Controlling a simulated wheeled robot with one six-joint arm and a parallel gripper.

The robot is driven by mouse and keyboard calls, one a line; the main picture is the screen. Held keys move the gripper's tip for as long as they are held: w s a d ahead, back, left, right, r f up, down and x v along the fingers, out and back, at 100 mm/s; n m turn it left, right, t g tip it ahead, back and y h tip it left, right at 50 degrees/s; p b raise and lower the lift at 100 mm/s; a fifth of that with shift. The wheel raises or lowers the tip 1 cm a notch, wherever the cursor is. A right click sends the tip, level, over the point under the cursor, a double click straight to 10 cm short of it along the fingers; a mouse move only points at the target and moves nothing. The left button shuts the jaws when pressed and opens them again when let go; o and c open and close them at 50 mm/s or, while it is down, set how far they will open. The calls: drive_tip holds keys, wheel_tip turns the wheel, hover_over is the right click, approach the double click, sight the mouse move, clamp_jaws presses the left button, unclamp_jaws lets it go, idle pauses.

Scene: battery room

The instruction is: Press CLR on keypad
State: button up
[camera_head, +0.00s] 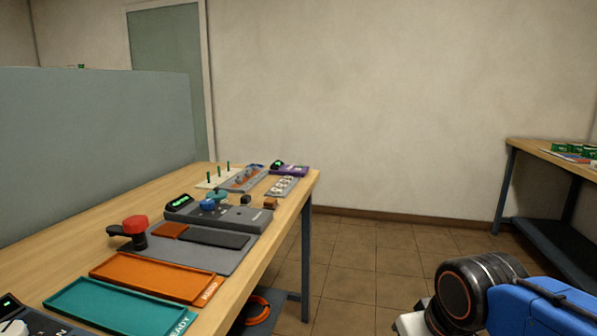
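I cannot make out a keypad or a CLR label for sure at this size. A small grey panel with pale round parts (283,186) lies near the far right end of the wooden workbench (60,240); I cannot tell if these are keys. Behind it is a purple device (292,170) with a small green display. A grey device (236,216) with a green display and blue knobs stands nearer. My blue and black arm shows at the lower right, off the bench; its gripper fingers are not visible.
An orange tray (150,279) and a teal READY tray (110,314) lie at the bench's near end. A red-topped part (134,224) stands up behind them. A grey partition (100,160) borders the left. Floor (390,255) is clear towards a second table (565,160).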

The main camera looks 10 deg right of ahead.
clamp_jaws()
idle(1.6)
